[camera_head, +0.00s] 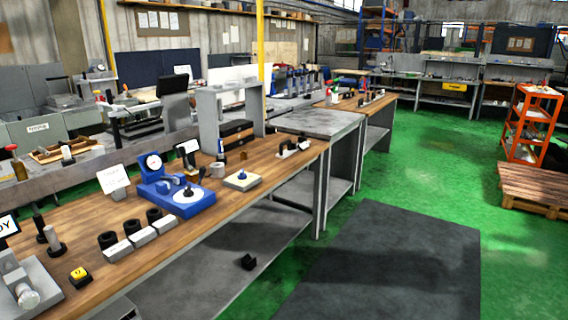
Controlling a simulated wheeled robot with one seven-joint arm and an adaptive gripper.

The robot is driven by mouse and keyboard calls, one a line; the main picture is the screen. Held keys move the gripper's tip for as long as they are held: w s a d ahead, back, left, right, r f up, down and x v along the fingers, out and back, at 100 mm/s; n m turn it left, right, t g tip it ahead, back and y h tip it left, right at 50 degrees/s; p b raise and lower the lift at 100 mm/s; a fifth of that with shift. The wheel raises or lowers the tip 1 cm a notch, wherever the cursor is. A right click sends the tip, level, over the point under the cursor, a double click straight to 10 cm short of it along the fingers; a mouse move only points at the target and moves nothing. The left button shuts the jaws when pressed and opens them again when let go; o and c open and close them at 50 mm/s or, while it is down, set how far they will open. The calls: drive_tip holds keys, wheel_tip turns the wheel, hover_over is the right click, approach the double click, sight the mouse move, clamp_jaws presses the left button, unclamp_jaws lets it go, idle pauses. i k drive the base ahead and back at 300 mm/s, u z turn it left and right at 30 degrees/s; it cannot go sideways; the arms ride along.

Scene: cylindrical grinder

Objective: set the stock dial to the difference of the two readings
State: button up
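A blue gauge stand (160,185) with a round white-faced dial (153,161) stands on the wooden bench; its reading is too small to make out. A round silver disc with a dark knob (188,194) sits on the stand's blue base. A cream block with a small blue knob (242,179) lies to its right. I cannot tell which of these is the stock dial. A white card (113,179) with faint writing stands left of the stand. Three black rings (131,227) stand behind grey labelled blocks. My gripper is not in view.
The wooden bench (190,232) runs from lower left to the middle. A yellow-topped block (80,274) and a grey fixture (28,290) are near its front left. A dark mat (390,265) lies on clear green floor. An orange shelf cart (530,125) stands right.

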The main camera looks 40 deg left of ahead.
sight(241, 175)
drive_tip(key=u, duration=0.2)
drive_tip(key=i, duration=1.35)
drive_tip(key=u, duration=1.5)
drive_tip(key=i, duration=0.8)
drive_tip(key=u, duration=0.8)
